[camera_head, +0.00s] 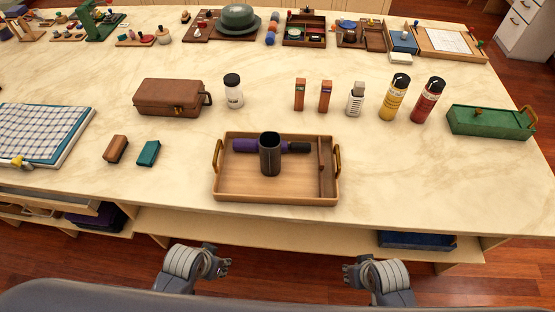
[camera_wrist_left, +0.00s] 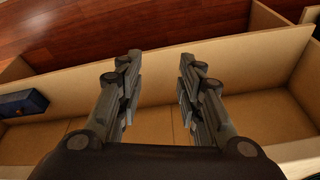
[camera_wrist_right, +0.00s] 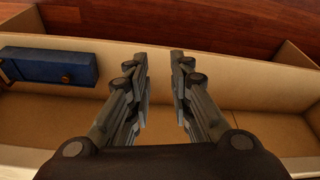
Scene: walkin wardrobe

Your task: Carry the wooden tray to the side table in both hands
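The wooden tray (camera_head: 262,190) lies flat on the marble-topped island near its front edge, with a brass handle on its left and right ends. A dark cup (camera_head: 269,155) stands in it, in front of a purple cylinder with a dark end (camera_head: 248,146) lying across the tray. My left gripper (camera_head: 222,266) is below and left of the tray, in front of the island. My right gripper (camera_head: 350,268) is below and right of it. Both wrist views show the fingers apart with nothing between them, the left (camera_wrist_left: 158,85) and the right (camera_wrist_right: 160,85). I cannot identify a side table.
A brown case (camera_head: 168,96), a white jar (camera_head: 233,92), several bottles (camera_head: 394,98) and a green box (camera_head: 490,122) stand behind or beside the tray. A checked cloth (camera_head: 38,130) lies at left. Open shelves (camera_head: 290,226) run under the island top.

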